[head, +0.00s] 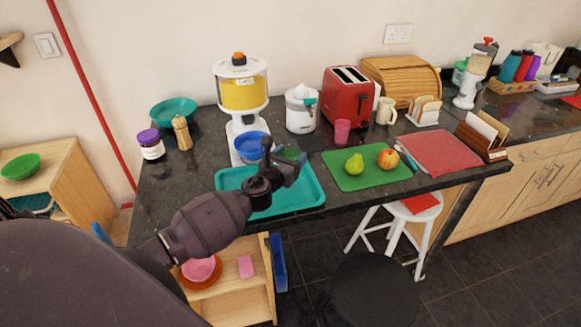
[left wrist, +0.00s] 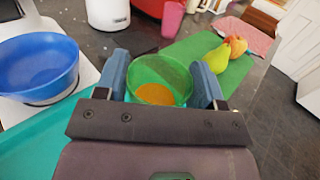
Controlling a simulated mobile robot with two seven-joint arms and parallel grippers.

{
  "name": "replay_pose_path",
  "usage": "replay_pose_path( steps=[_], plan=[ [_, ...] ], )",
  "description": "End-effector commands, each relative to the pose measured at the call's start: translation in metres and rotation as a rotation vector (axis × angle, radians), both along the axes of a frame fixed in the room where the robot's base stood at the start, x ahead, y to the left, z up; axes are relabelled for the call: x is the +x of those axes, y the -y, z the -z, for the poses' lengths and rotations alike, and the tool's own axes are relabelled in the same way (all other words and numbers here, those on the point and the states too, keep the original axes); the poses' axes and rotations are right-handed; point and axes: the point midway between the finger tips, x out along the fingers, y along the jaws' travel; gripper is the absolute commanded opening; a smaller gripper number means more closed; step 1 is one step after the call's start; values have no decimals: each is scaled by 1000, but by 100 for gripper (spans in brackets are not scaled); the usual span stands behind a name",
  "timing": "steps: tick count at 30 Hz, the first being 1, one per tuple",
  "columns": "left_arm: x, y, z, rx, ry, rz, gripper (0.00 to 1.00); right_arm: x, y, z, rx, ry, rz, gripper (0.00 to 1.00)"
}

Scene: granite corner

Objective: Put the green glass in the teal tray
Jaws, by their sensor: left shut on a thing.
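The green glass (left wrist: 160,72) is between the two fingers of my left gripper (left wrist: 165,85), which is shut on it. Its mouth faces the wrist camera, and something orange shows inside. In the head view my left gripper (head: 287,168) is over the back right part of the teal tray (head: 308,196), and only a bit of the green glass (head: 291,153) shows behind it. The teal tray also shows at the lower left of the left wrist view (left wrist: 35,140). I cannot tell how high the glass is. My right gripper is not in view.
A blue bowl (head: 252,146) on the blender-like dispenser (head: 241,95) stands behind the tray. A green board (head: 368,168) with a pear (head: 354,164) and an apple (head: 388,158) lies to the right. A pink cup (head: 342,131) stands behind. The tray's visible floor looks empty.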

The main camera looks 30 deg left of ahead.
Motion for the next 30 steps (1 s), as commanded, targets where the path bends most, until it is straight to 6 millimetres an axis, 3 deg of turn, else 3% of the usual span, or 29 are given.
replay_pose_path(
  steps=[7,22,23,27,30],
  plan=[
    [-1,0,33,-2,-2,-1,36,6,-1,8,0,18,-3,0],
    [0,0,38,0,-1,1,36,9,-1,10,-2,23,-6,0],
    [0,0,38,0,-2,0,66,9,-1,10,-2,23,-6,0],
    [0,0,37,0,-2,0,87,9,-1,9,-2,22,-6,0],
    [0,0,37,0,-2,0,88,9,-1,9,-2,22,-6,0]
  ],
)
